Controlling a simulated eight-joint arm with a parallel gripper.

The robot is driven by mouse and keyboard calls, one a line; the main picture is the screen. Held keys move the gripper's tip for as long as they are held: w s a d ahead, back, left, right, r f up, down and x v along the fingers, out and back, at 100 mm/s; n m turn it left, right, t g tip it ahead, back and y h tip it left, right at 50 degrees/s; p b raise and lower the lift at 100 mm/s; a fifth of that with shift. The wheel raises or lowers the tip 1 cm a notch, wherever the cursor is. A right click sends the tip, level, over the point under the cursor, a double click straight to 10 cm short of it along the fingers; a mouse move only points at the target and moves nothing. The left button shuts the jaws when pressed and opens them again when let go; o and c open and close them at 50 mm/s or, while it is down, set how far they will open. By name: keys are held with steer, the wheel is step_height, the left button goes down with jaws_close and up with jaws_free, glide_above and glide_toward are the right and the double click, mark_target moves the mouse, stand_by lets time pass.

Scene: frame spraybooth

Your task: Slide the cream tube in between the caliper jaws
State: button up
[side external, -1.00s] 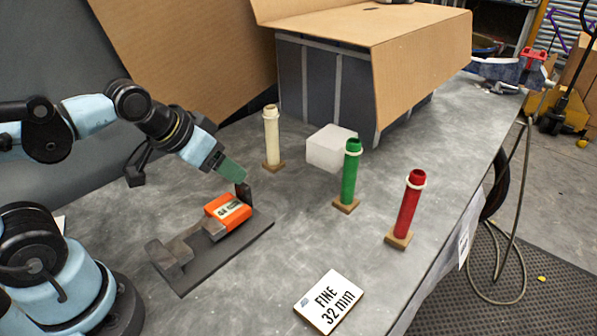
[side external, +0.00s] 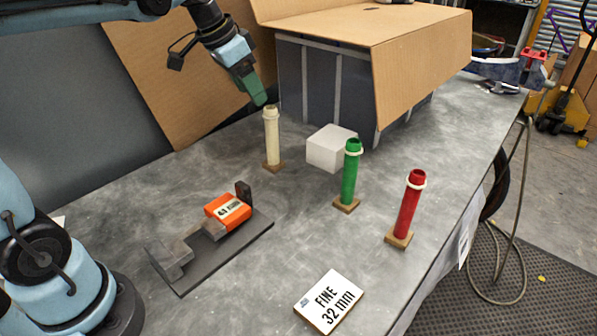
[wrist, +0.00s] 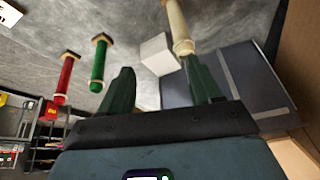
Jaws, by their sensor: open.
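The cream tube (side external: 271,140) stands upright on a small wooden base at the back of the table, with a ring near its top. It also shows in the wrist view (wrist: 178,25), close to the tip of one finger. The caliper (side external: 215,235) lies on the table at front left, a dark bar with upright jaws and an orange display body; nothing is between its jaws. My gripper (side external: 262,100) is above and beside the cream tube's top. In the wrist view its green fingers (wrist: 160,75) are spread apart with nothing held. Whether a finger touches the tube is unclear.
A green tube (side external: 349,175) and a red tube (side external: 408,208) stand on wooden bases to the right. A white block (side external: 331,148) sits behind the green tube. A card reading "FINE 32 mm" (side external: 329,301) lies in front. A cardboard-topped booth (side external: 375,25) stands behind.

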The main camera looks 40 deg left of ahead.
mark_target(269, 108)
steer(key=shift+m+h, duration=0.4)
steer(key=shift+m, duration=0.2)
steer(key=w+a+f, duration=0.1)
steer(key=w+f, duration=0.1)
steer(key=w+a+f, duration=0.1)
steer(key=w, duration=0.1)
steer(key=w+a+f, duration=0.1)
steer(key=w+f, duration=0.1)
steer(key=shift+w+f, duration=0.3)
steer(key=shift+w, duration=0.1)
steer(key=shift+s+x, duration=0.2)
steer(key=shift+x, duration=1.25)
steer(key=shift+s+x, duration=0.15)
steer(key=shift+x, duration=1.25)
steer(key=shift+f, duration=0.15)
jaws_close()
